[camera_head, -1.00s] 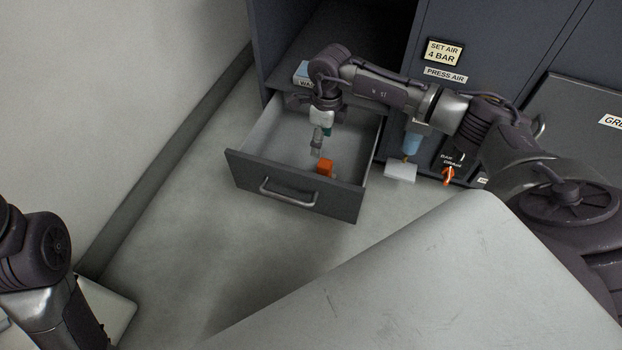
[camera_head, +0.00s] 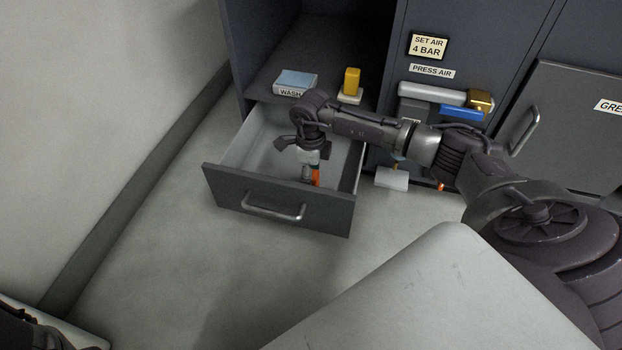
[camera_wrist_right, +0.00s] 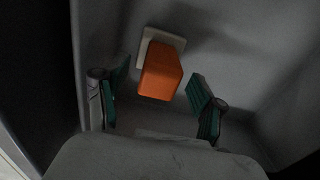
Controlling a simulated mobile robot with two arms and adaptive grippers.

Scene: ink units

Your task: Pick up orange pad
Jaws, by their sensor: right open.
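The orange pad (camera_wrist_right: 160,72) is a small orange block on a pale square base (camera_wrist_right: 148,44), inside the open drawer. In the head view the orange pad (camera_head: 316,177) shows only as a sliver beside my right gripper (camera_head: 309,178), which points down into the drawer (camera_head: 232,186). In the right wrist view my right gripper (camera_wrist_right: 158,98) is open. Its green-lined fingers stand left and right of the orange pad, with gaps on both sides. My left gripper is out of view; only dark parts of my left arm show at the lower left of the head view.
The drawer front has a metal handle (camera_head: 274,212). On the shelf above are a blue-and-white WASH box (camera_head: 296,83) and a yellow block (camera_head: 351,82) on a pale base. A cabinet door with a handle (camera_head: 524,131) stands to the right. The floor before the drawer is clear.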

